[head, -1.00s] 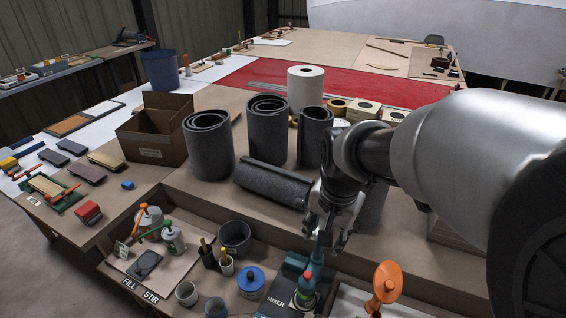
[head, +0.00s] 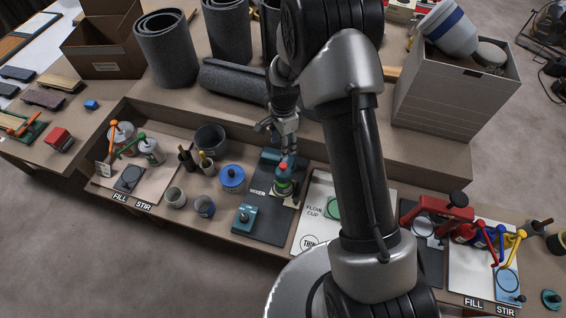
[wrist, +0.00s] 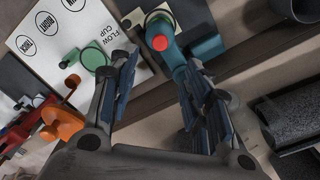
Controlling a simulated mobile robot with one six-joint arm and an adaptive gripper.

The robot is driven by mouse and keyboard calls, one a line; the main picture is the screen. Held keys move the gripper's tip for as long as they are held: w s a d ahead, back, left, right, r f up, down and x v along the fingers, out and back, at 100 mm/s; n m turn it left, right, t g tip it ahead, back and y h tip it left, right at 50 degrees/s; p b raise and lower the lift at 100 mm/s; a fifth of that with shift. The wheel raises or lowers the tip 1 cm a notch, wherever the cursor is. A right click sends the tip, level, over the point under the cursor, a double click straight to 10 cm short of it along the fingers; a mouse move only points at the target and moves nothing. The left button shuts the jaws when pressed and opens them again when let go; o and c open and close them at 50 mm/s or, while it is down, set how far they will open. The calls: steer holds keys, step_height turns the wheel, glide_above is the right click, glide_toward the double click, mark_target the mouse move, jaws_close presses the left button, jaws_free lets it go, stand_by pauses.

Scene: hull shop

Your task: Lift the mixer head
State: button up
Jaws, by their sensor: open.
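The mixer (head: 283,186) stands on a dark mat marked MIXER on the low front bench, with a teal body and a red knob on top. It also shows in the wrist view (wrist: 200,48), its red knob (wrist: 160,43) between and beyond my two fingers. My gripper (head: 281,138) is open and empty, pointing down just above and behind the mixer. In the wrist view the fingers (wrist: 155,75) are spread apart. I cannot tell whether a finger touches the mixer head. My arm hides part of the bench to the right.
A teal block (head: 244,219) and a blue-lidded tin (head: 232,178) stand left of the mixer. A white flow cup sheet (head: 310,225) lies to its right. Dark rolls (head: 165,48) and a grey box (head: 450,95) stand on the raised bench behind. Clamps and bottles are at far right.

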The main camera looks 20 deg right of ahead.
mark_target(283, 165)
step_height(283, 165, down, 12)
steer(key=shift+f+b, duration=0.2)
steer(key=shift+b, duration=0.9)
steer(key=shift+c, duration=0.5)
jaws_close()
